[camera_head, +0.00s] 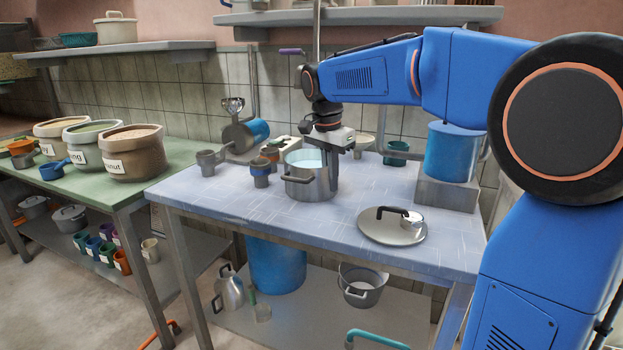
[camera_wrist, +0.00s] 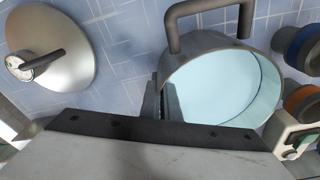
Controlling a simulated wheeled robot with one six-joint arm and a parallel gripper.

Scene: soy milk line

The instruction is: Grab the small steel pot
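The small steel pot (camera_head: 308,188) stands upright on the blue-topped table, with a pale bluish surface inside it and side handles. My gripper (camera_head: 333,180) points down at the pot's right side. In the wrist view, the pot (camera_wrist: 262,58) is right of centre, its far handle at the top. There, my gripper's fingers (camera_wrist: 163,103) are close together at the pot's left rim, with the wall seeming to be between them. The fingertips are partly hidden by the pot and the gripper body.
Several cups and a steel grinder (camera_head: 240,135) stand left of the pot. A blue container (camera_head: 452,155) sits on a block at the back right. The table's front left is clear.

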